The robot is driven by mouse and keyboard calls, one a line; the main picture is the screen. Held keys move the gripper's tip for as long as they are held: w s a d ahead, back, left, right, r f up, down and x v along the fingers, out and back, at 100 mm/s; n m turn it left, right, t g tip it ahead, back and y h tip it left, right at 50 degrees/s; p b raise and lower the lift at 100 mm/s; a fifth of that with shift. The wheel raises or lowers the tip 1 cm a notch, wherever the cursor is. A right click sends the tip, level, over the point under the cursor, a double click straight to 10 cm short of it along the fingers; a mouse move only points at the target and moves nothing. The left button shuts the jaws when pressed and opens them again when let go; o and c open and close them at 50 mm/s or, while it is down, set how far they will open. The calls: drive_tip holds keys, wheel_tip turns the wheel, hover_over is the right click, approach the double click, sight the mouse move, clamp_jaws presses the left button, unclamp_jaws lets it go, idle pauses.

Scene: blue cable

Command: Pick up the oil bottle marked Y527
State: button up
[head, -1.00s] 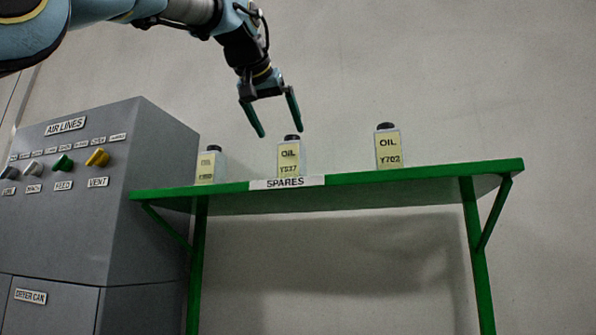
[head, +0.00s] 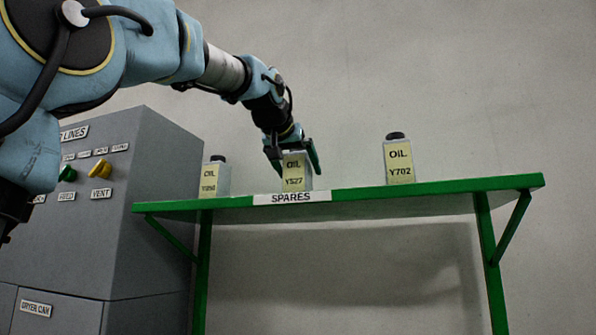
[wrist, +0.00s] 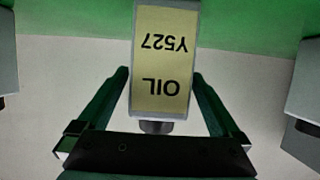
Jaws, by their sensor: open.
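The oil bottle marked Y527 (head: 295,180) stands upright in the middle of the green shelf, with a yellow label and grey body. Its dark cap is hidden by my gripper in the head view. My gripper (head: 292,168) is open, its two green fingers on either side of the bottle's upper part. In the wrist view the bottle (wrist: 162,60) appears upside down between the open fingers of my gripper (wrist: 162,85), with small gaps showing on both sides near the cap.
The green shelf (head: 420,190) carries a SPARES sign (head: 291,198). Another oil bottle (head: 209,184) stands to the left, its number hard to read. The Y702 bottle (head: 399,165) stands to the right. A grey AIR LINES cabinet (head: 150,210) is at the left. Shelf room is clear between the bottles.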

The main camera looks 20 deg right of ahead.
drive_tip(key=shift+w+d, duration=0.1)
drive_tip(key=shift+w, duration=0.05)
clamp_jaws()
idle(0.8)
